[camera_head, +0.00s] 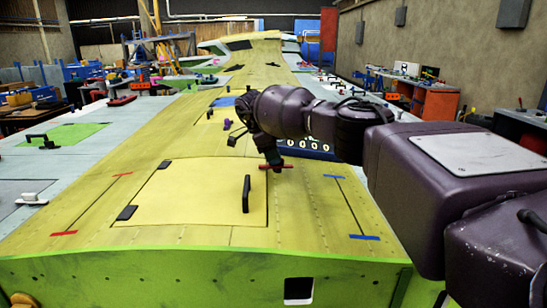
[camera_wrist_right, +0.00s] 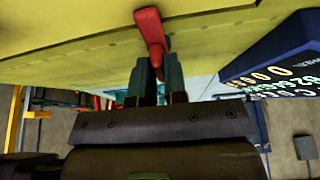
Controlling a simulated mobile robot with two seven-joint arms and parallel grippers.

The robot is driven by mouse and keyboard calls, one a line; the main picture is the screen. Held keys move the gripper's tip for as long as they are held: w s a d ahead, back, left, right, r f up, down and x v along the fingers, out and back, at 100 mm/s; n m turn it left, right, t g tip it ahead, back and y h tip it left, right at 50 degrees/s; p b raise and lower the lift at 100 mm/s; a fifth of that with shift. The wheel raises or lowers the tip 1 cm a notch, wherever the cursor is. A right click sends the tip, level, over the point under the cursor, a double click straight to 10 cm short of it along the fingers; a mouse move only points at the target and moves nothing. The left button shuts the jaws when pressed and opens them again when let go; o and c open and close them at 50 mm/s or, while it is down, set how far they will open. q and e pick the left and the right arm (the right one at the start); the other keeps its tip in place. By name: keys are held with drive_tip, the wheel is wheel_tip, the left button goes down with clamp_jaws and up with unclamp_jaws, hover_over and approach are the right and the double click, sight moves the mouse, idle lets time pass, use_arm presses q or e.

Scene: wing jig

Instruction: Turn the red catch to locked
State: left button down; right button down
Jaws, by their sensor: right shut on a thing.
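The red catch (camera_head: 283,166) sits at the far right corner of the yellow panel (camera_head: 195,195) on the wing. In the head view it shows as a short red bar lying crosswise, partly covered by my gripper. In the right wrist view the red catch (camera_wrist_right: 150,27) stands out from the yellow skin, its near end between the fingertips. My right gripper (camera_head: 272,161) reaches down from the right and is shut on the catch; its two fingers also show in the right wrist view (camera_wrist_right: 158,68). My left gripper is in neither view.
A black handle (camera_head: 246,194) stands on the panel. Small black pieces (camera_head: 126,213) line its left edge. A dark blue box with white digits (camera_head: 318,154) is just beyond my gripper. Red (camera_head: 64,233) and blue (camera_head: 364,237) marks lie on the skin.

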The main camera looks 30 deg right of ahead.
drive_tip(key=shift+r, duration=0.15)
drive_tip(key=c, duration=1.2)
unclamp_jaws()
drive_tip(key=shift+o, duration=0.2)
drive_tip(key=b+v, duration=0.1)
drive_tip(key=v, duration=0.9)
drive_tip(key=shift+r+b, duration=0.3)
drive_tip(key=shift+b, duration=0.05)
drive_tip(key=shift+a+f, duration=0.1)
drive_tip(key=shift+a, duration=0.05)
